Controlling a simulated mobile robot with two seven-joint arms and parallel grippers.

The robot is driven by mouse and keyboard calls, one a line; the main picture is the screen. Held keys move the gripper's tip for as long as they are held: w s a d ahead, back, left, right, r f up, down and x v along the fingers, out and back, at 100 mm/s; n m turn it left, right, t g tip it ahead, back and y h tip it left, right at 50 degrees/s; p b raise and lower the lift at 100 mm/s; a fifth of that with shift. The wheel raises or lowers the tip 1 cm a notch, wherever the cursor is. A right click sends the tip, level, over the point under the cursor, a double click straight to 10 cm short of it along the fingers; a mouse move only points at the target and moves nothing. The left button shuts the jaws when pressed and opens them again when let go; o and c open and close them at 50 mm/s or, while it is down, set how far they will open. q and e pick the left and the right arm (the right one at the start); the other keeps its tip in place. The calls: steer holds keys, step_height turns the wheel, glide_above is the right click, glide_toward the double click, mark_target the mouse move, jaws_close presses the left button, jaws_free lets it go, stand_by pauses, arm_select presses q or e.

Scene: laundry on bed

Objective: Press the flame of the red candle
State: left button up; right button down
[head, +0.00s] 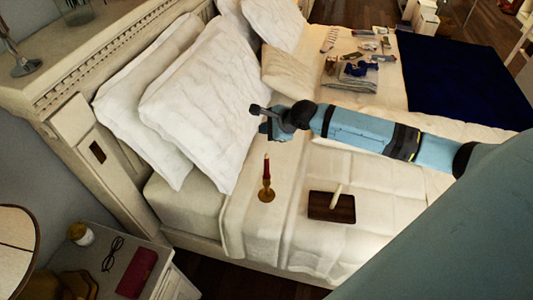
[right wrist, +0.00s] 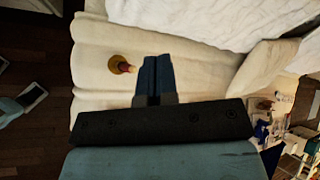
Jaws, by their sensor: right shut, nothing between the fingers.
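The red candle (head: 266,168) stands upright in a brass-coloured holder (head: 266,193) on the bed near its front edge. No flame can be made out at its tip at this size. My right gripper (head: 262,122) is shut and empty, above the bed and behind the candle in the head view, apart from it. In the right wrist view, the shut fingers (right wrist: 158,72) point over the bed, with the red candle (right wrist: 125,67) and its holder (right wrist: 115,63) just left of the fingertips. My left gripper is in neither view.
A dark brown tray (head: 320,212) with a pale candle (head: 336,194) lies right of the red candle. White pillows (head: 205,105) lie at the left. Folded clothes (head: 352,78) and a navy blanket (head: 460,80) lie farther back. A nightstand (head: 105,285) stands at the lower left.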

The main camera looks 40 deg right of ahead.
steer(key=b, duration=0.6)
glide_above(266, 157)
step_height(266, 157, down, 6)
steer(key=shift+d+r, duration=0.1)
steer(key=shift+r, duration=0.05)
steer(key=shift+f, duration=1.1)
stand_by(0.6)
steer(key=shift+f+p, duration=0.3)
steer(key=shift+p, duration=0.1)
steer(key=shift+f, duration=0.15)
